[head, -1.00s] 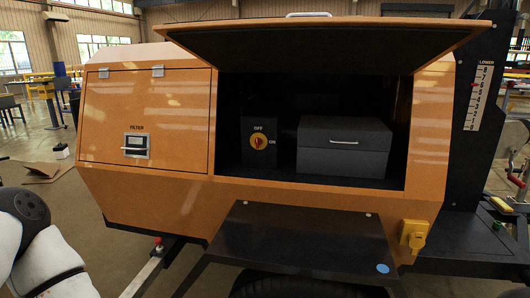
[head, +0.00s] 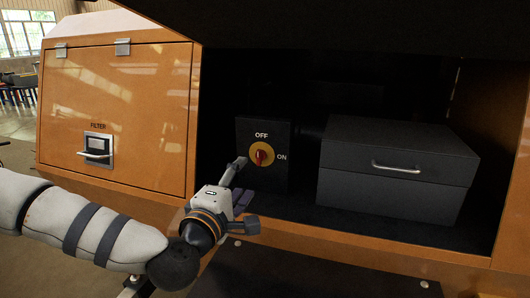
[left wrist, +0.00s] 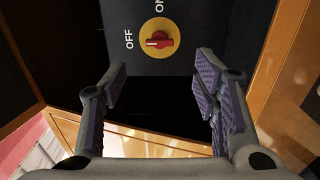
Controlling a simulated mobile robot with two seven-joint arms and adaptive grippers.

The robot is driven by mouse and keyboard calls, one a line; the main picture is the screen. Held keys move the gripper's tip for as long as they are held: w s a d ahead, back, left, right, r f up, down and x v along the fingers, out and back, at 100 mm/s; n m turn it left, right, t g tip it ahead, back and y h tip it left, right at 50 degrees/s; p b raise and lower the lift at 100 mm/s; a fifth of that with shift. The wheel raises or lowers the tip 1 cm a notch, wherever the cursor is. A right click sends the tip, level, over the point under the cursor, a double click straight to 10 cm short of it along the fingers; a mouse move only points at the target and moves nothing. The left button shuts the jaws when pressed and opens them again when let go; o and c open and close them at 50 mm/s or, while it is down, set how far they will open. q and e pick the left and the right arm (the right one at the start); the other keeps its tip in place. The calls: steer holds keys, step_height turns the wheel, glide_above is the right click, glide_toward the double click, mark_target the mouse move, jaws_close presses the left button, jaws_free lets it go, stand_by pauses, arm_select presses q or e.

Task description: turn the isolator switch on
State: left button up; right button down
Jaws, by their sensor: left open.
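The isolator switch is a red knob on a yellow disc (head: 262,154), on a dark box inside the open bay. OFF is printed above it and ON to its right. The knob's handle stands upright, in line with OFF. In the left wrist view the switch (left wrist: 159,40) lies ahead of the fingers, its white mark towards OFF. My left gripper (head: 245,194) is open and empty, just in front of and below the switch, apart from the knob. Its two padded fingers (left wrist: 160,76) are spread wide in the left wrist view. My right gripper is not in view.
A dark case (head: 397,168) with a silver handle stands right of the switch box. The orange sill (head: 330,247) runs below the bay, and the raised dark lid (head: 350,28) hangs above. A closed orange FILTER door (head: 117,115) is on the left.

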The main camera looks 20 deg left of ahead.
mark_target(258, 158)
arm_select(q)
steer(key=w, duration=1)
steer(key=shift+w+d+b, duration=0.2)
steer(key=shift+b, duration=0.2)
steer(key=shift+c, duration=0.6)
steer(key=c, duration=1)
